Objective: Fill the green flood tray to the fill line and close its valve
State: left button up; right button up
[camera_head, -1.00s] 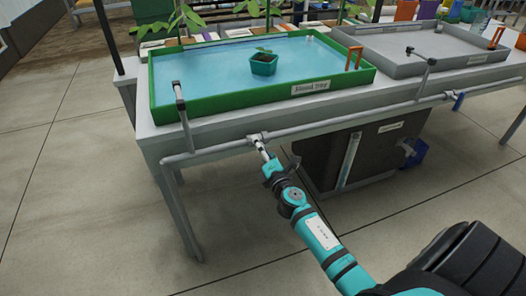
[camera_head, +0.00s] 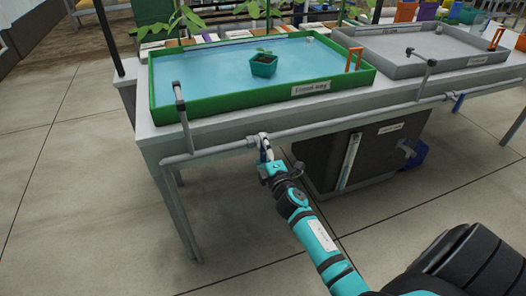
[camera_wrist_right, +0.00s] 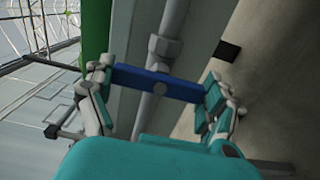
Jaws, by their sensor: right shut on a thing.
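The green flood tray (camera_head: 158,82) stands on the bench at left centre in the head view. Blue water covers its floor, and a potted seedling (camera_head: 263,65) stands in it. I cannot make out the fill line clearly. My right gripper (camera_head: 265,148) is at the pipe below the tray's front edge. In the right wrist view my right gripper (camera_wrist_right: 158,88) is shut on the blue valve handle (camera_wrist_right: 157,83), which lies across the grey pipe (camera_wrist_right: 166,45). In the head view the fingers mostly hide this handle. My left gripper is not in view.
A grey tray (camera_head: 400,75) stands right of the green one, with a second blue valve handle (camera_head: 458,101) on the pipe below it. A dark reservoir (camera_head: 325,160) sits under the bench. The floor in front at left is clear.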

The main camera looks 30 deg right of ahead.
jog(key=o, duration=0.9)
jog(key=shift+o, duration=0.2)
jog(key=v, duration=1.2)
jog(key=shift+s+f, duration=0.1)
